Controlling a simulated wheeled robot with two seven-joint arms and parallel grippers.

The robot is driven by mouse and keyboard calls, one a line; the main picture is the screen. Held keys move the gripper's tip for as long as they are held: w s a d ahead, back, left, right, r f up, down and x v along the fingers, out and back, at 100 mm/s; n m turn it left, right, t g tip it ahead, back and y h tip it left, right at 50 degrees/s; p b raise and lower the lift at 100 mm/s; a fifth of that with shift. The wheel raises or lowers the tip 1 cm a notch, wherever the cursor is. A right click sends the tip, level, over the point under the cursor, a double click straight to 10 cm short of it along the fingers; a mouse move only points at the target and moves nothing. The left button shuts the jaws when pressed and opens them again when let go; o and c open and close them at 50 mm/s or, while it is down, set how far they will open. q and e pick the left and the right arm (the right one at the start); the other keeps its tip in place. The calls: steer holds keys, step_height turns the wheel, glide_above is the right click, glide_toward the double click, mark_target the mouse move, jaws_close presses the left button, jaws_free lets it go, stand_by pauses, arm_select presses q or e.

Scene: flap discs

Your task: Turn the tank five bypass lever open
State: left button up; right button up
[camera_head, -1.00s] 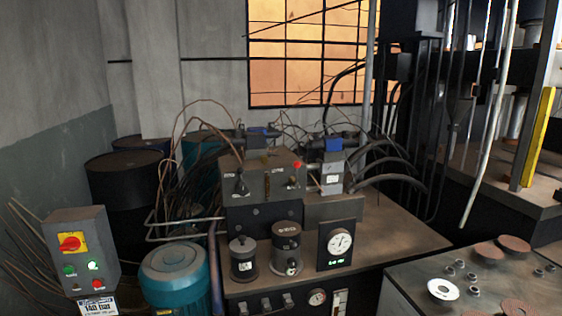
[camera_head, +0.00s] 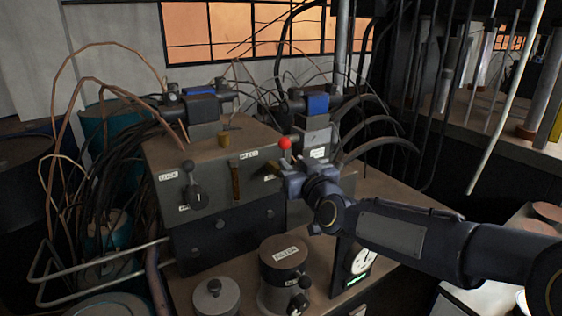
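A grey valve box (camera_head: 210,152) stands on the bench in the head view. Its front has a black-handled lever (camera_head: 192,180) at the left and a narrow brass-coloured strip (camera_head: 236,182) in the middle. A red ball knob (camera_head: 286,143) sits at its right end. I cannot read from the small labels which one is the tank five bypass lever. My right gripper (camera_head: 282,176) is at the right end of the box, just below the red knob. Its fingers are small and partly hidden, so I cannot tell whether they touch or hold anything. My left gripper is out of view.
A filter canister (camera_head: 284,270) and a smaller lidded pot (camera_head: 216,297) stand in front of the box. A gauge (camera_head: 358,262) is partly behind my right arm. Hoses and blue-topped valves (camera_head: 318,103) crowd the back. Thin copper pipes loop at the left.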

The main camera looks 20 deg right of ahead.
mark_target(285, 153)
steer(key=w, duration=0.4)
steer(key=w+p, duration=0.1)
steer(key=w, duration=0.3)
steer(key=shift+w+d+r, duration=0.15)
steer(key=shift+d, duration=0.05)
steer(key=shift+c, duration=0.2)
jaws_close()
steer(key=shift+r, duration=0.1)
